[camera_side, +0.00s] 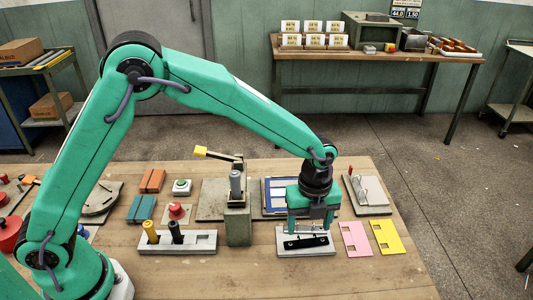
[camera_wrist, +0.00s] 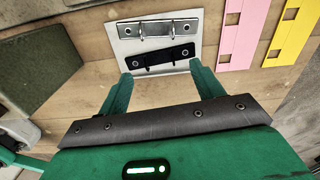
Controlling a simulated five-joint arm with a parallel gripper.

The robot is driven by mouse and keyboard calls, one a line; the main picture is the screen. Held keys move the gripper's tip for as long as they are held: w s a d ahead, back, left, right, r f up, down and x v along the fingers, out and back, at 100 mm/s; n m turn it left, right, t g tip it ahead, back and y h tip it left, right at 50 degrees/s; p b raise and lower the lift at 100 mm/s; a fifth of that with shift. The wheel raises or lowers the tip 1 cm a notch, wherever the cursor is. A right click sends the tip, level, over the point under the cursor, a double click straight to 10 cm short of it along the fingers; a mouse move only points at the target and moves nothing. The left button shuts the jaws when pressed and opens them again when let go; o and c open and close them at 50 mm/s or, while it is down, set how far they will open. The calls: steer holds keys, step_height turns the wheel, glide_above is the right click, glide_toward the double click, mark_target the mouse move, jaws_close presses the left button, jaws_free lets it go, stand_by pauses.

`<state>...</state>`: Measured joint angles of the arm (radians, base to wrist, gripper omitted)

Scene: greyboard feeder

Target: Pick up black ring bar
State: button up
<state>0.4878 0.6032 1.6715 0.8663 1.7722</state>
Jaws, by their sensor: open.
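The black ring bar (camera_side: 305,242) lies on a light grey plate (camera_side: 287,250) near the front of the bench. In the wrist view the black ring bar (camera_wrist: 163,59) sits in front of a silver bar (camera_wrist: 157,28) with rings, both on the same plate (camera_wrist: 127,45). My gripper (camera_side: 310,228) points down over the plate. In the wrist view its green fingers (camera_wrist: 160,70) are spread wide, one near each end of the black ring bar, with nothing between them. The height gap between fingertips and bar is hard to judge.
A pink card (camera_side: 355,239) and a yellow card (camera_side: 387,237) lie right of the plate. A grey-green post (camera_side: 238,226) and a grey block with yellow and black handles (camera_side: 205,243) stand left. The bench front is clear.

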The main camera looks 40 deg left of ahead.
mark_target(307, 242)
steer(key=shift+f, duration=2.05)
steer(key=c, duration=1.1)
